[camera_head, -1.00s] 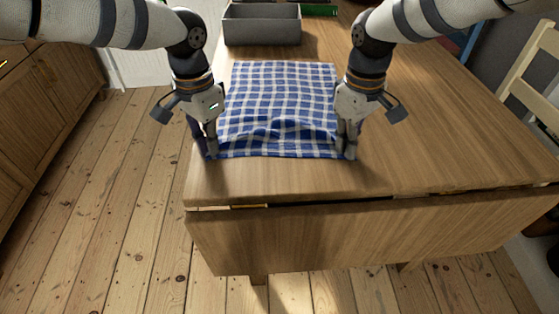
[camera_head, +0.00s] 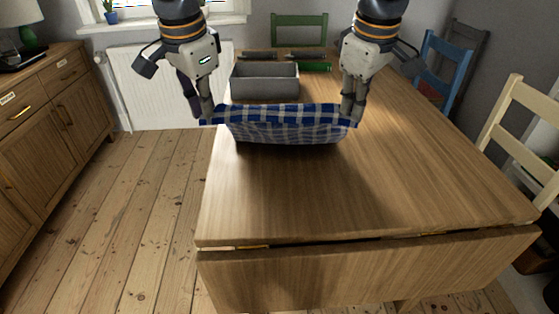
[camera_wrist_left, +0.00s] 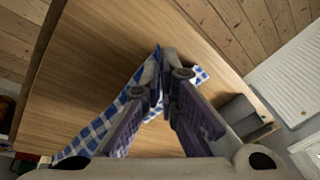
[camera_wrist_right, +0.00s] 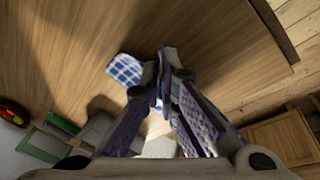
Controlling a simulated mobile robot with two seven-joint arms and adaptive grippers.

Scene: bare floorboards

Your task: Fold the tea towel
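The blue and white checked tea towel (camera_head: 285,128) hangs between my two grippers above the wooden table, its top edge stretched between them and its lower part sloping down toward the tabletop. My left gripper (camera_head: 207,115) is shut on the towel's left corner; the towel also shows at its fingertips in the left wrist view (camera_wrist_left: 105,122). My right gripper (camera_head: 350,117) is shut on the right corner; a flap of towel shows beside its fingers in the right wrist view (camera_wrist_right: 125,69). Whether the towel's lower edge touches the table is hard to tell.
The wooden table (camera_head: 300,205) is clear in front of the towel. A grey open box (camera_head: 265,82) stands just behind the towel. Green (camera_head: 300,30), blue (camera_head: 445,65) and cream (camera_head: 520,130) chairs stand around the table. A wooden cabinet (camera_head: 50,120) is at the left.

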